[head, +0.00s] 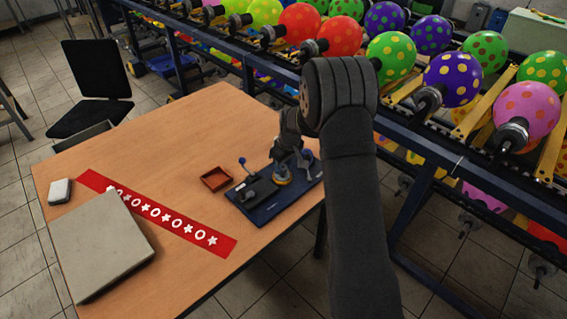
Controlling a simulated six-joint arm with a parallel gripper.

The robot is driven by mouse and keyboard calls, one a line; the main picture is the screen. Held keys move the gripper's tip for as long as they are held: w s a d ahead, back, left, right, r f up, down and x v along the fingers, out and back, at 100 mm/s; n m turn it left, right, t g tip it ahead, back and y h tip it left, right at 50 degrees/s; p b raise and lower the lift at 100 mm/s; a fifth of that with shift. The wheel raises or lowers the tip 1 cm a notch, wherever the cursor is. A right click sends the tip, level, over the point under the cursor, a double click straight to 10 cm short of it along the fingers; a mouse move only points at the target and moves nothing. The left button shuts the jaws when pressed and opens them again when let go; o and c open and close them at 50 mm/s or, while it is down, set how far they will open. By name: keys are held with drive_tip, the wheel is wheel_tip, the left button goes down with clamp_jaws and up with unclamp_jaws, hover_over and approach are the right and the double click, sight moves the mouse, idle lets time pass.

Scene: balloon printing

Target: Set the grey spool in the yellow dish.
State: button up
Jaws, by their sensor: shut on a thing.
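My gripper (284,158) points down over the right part of the dark blue board (272,207) on the table. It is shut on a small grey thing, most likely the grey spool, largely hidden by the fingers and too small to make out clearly. The yellow dish (283,181) shows as a small yellowish round directly below the fingertips on the board. I cannot tell whether the spool touches the dish or hangs just above it.
A blue-knobbed lever (242,161) and a dark block stand on the board's left. A small orange-brown tray (216,179) lies beside it. A red patterned strip (160,214), a grey laptop-like slab (105,245) and a small white box (59,191) lie left. Balloon racks (420,150) stand behind.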

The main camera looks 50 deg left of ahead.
drive_tip(key=shift+f, duration=0.3)
idle(0.5)
drive_tip(key=o, duration=0.9)
drive_tip(key=d+r, duration=0.1)
drive_tip(key=r, duration=0.4)
drive_tip(key=d+r, duration=0.1)
drive_tip(key=r, duration=0.5)
drive_tip(key=d+r, duration=0.1)
drive_tip(key=r, duration=0.5)
drive_tip(key=shift+d, duration=0.25)
drive_tip(key=a+f, duration=0.1)
drive_tip(key=f, duration=0.4)
drive_tip(key=a+f, duration=0.1)
drive_tip(key=f, duration=0.5)
drive_tip(key=a+f, duration=0.1)
drive_tip(key=f, duration=0.5)
drive_tip(key=shift+a, duration=0.25)
drive_tip(key=shift+r, duration=0.1)
